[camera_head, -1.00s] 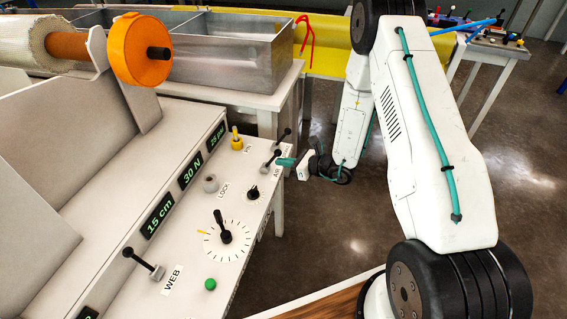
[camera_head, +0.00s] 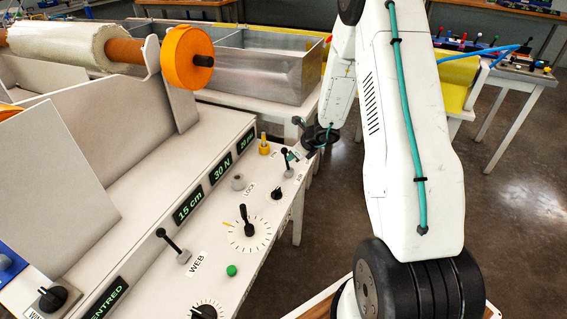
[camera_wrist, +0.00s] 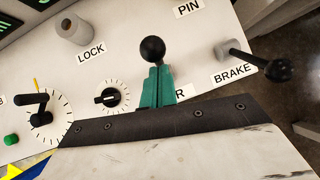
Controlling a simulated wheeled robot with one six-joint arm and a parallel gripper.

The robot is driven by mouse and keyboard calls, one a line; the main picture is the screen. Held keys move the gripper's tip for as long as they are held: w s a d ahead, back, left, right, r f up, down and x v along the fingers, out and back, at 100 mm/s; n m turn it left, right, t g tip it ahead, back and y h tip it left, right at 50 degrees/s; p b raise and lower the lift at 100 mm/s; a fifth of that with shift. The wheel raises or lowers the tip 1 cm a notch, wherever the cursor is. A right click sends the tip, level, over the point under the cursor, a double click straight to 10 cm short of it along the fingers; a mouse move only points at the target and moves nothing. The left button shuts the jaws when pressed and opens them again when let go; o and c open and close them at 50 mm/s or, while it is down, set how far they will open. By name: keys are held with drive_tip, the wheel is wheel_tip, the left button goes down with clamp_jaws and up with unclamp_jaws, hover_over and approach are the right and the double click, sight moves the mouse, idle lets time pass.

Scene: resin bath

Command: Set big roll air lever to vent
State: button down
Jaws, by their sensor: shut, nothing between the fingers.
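The air lever (camera_head: 287,163), a black ball on a short stem, stands on the white control panel (camera_head: 215,265) near its right edge. In the wrist view its ball (camera_wrist: 153,50) shows just above my teal fingertips. Its label there is mostly hidden behind my gripper (camera_wrist: 158,80); only an "R" shows. My gripper is shut, with its fingers close together right at the lever stem. I cannot tell whether they touch it. In the head view my gripper (camera_head: 293,156) is small beside the lever. No vent marking is readable.
The brake lever (camera_wrist: 270,67) sticks out to the right of the air lever. A black knob (camera_wrist: 110,97) and a grey lock knob (camera_wrist: 73,27) lie to the left. Open floor lies right of the panel.

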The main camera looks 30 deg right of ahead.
sight(285, 151)
drive_tip(key=shift+w+a, duration=0.85)
drive_tip(key=shift+w, duration=0.35)
drive_tip(key=shift+w+a+r, duration=0.1)
drive_tip(key=shift+w+a, duration=0.1)
drive_tip(key=a+v, duration=0.1)
drive_tip(key=v, duration=1.2)
drive_tip(key=shift+w+r, duration=0.25)
drive_tip(key=shift+r, duration=0.1)
